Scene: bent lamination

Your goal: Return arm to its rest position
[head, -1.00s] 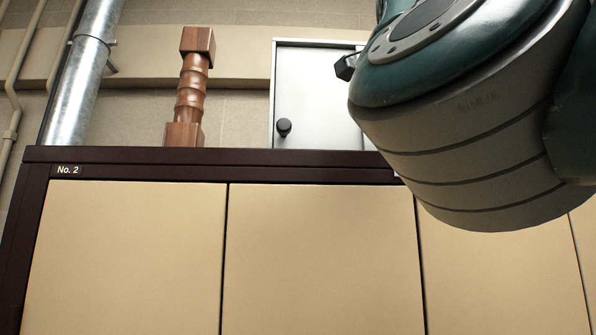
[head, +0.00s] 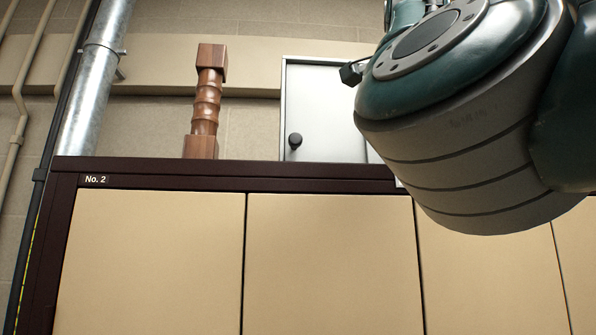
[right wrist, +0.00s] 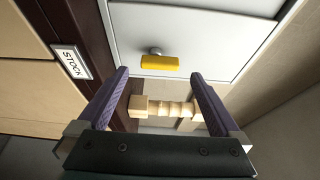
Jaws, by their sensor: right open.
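My right arm (head: 460,130) fills the upper right of the head view; its gripper is outside that view. In the right wrist view my right gripper (right wrist: 165,88) is open, with its two purple fingers apart. A pale turned wooden piece (right wrist: 168,108) with a block end shows between the fingers, seemingly beyond them on a surface. I cannot tell its distance from the fingers. My left gripper is not in view.
A dark-framed cabinet (head: 220,178) labelled No. 2 has beige panels. A brown turned wooden post (head: 206,105) stands on it. Behind are a grey metal door (head: 325,110) and a metal pipe (head: 95,85). The wrist view shows a yellow item (right wrist: 160,63) and a STOCK label (right wrist: 71,63).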

